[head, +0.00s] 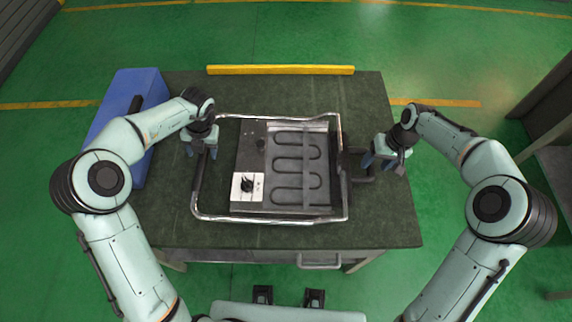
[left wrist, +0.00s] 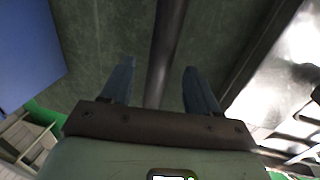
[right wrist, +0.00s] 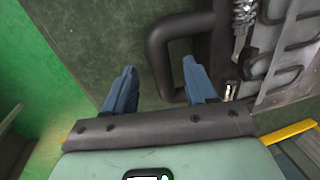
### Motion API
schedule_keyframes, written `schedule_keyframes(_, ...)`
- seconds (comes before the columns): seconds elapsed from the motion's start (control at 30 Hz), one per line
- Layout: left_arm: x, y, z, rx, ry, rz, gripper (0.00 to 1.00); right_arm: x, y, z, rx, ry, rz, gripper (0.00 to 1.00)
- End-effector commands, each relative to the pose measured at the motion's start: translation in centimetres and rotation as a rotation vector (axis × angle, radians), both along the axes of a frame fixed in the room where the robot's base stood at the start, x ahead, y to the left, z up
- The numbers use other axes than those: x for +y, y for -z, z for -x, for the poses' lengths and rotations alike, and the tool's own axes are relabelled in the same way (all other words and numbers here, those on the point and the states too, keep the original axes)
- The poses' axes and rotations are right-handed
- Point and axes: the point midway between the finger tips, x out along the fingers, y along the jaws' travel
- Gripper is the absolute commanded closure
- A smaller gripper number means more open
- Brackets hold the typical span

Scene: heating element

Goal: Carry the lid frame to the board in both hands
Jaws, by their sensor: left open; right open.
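A silver tubular frame (head: 270,220), apparently the lid frame, lies around a board-like unit with a grey coil (head: 297,168) and a white knob panel (head: 240,188) on the dark table. A black handle (head: 362,178) projects from the right side. My left gripper (head: 201,153) is over the frame's left bar; in the left wrist view, this dark bar (left wrist: 165,50) runs between its open fingers without visible grip. My right gripper (head: 383,164) is at the black handle; in the right wrist view, the handle (right wrist: 157,50) lies between its open fingers. Contact cannot be told.
A yellow bar (head: 280,70) lies along the table's back edge. A blue box (head: 140,88) stands at the table's left side. The dark tabletop (head: 300,98) is clear behind the frame and in a strip in front. Grey furniture (head: 545,130) stands at far right.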

Motion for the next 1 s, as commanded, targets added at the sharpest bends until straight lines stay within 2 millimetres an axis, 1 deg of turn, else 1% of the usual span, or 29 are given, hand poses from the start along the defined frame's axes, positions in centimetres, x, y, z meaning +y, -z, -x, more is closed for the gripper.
schedule_keyframes(0.03, 0.2, 1.0, 0.0, 0.003, -0.001, 0.000, 0.40, 0.2, 1.0, 0.1, 0.004, -0.002, -0.001, 0.44)
schedule_keyframes(0.1, 0.4, 2.0, 0.1, 0.002, 0.000, -0.001, 0.40, 0.4, 2.0, 0.1, 0.003, -0.002, -0.001, 0.44)
schedule_keyframes(0.2, 0.6, 3.2, 0.0, 0.002, 0.000, 0.000, 0.40, 0.6, 3.1, 0.0, 0.001, 0.000, 0.000, 0.44)
schedule_keyframes(0.3, 0.8, 3.9, 0.0, 0.000, 0.000, 0.000, 0.40, 0.8, 3.9, 0.1, 0.001, 0.000, -0.001, 0.44)
schedule_keyframes(0.43, 0.9, 4.3, 0.0, -0.001, 0.000, -0.001, 0.40, 0.9, 4.3, 0.0, -0.001, 0.000, -0.001, 0.44)
schedule_keyframes(0.67, 0.9, 4.3, 0.0, -0.001, 0.000, -0.001, 0.40, 0.9, 4.3, 0.0, -0.001, 0.000, 0.000, 0.44)
schedule_keyframes(0.7, 0.9, 4.3, 0.0, -0.001, 0.000, -0.001, 0.43, 0.9, 4.3, 0.0, -0.001, 0.000, 0.000, 0.47)
schedule_keyframes(0.77, 0.9, 4.3, 0.0, -0.001, 0.000, -0.001, 0.62, 0.9, 4.3, 0.0, -0.001, 0.000, 0.000, 0.67)
schedule_keyframes(0.8, 0.9, 4.3, 0.0, -0.001, 0.000, -0.001, 0.75, 0.9, 4.3, 0.0, -0.001, 0.000, 0.000, 0.80)
schedule_keyframes(0.87, 0.9, 4.3, 0.0, -0.001, 0.000, -0.001, 0.95, 0.8, 4.3, 0.0, -0.001, 0.000, 0.000, 0.99)
schedule_keyframes(0.9, 0.9, 4.3, 0.0, -0.001, 0.000, -0.001, 1.00, 0.8, 4.3, 0.0, -0.001, 0.000, 0.000, 1.00)
schedule_keyframes(1.0, 0.9, 4.3, 0.0, -0.001, 0.000, 0.000, 1.00, 0.8, 4.3, 0.0, -0.001, 0.000, 0.000, 1.00)
